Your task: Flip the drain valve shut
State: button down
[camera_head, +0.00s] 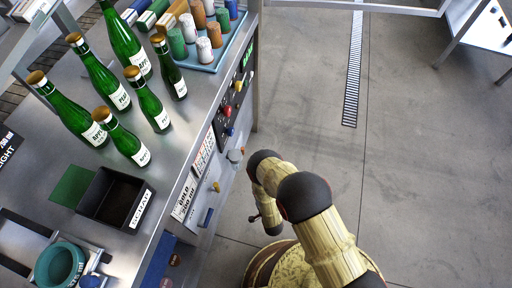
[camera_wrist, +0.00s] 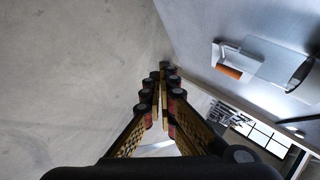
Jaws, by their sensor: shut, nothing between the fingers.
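In the wrist view, a lever with an orange grip (camera_wrist: 229,71) sticks out from a grey metal panel, beside a clear plate and a dark-ended cylinder (camera_wrist: 298,77). It looks like the drain valve, but no label on it is readable. My gripper (camera_wrist: 165,70) is shut and empty, its fingertips close together, left of the lever and apart from it. In the head view, my arm reaches beside the bench front, where a small orange-yellow part (camera_head: 216,187) and a grey round fitting (camera_head: 235,156) show. My fingertips cannot be made out there.
The bench (camera_head: 180,100) carries several green bottles (camera_head: 100,80), a black scrap bin (camera_head: 115,198) and a blue tray (camera_head: 232,48) of capsules. A control panel (camera_head: 232,100) with coloured knobs and a blue handle (camera_head: 206,217) are on its front. The floor (camera_head: 410,180) to the right is clear.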

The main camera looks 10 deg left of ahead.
jog(key=w+a+r+m+t+y, duration=0.1)
jog(key=w+a+r+m+t, duration=0.1)
jog(key=w+r, duration=0.3)
notch_tip(320, 180, up, 3)
jog(key=shift+w+a+r+m+t+y, duration=0.1)
jog(key=shift+w+a+m+t+y, duration=0.25)
jog(key=shift+m+t, duration=0.5)
jog(key=shift+d, duration=0.1)
jog(key=b+x, duration=0.5)
jog(key=x, duration=0.8)
jog(key=shift+w+a+r+b, duration=0.3)
jog(key=shift+w+b, duration=0.05)
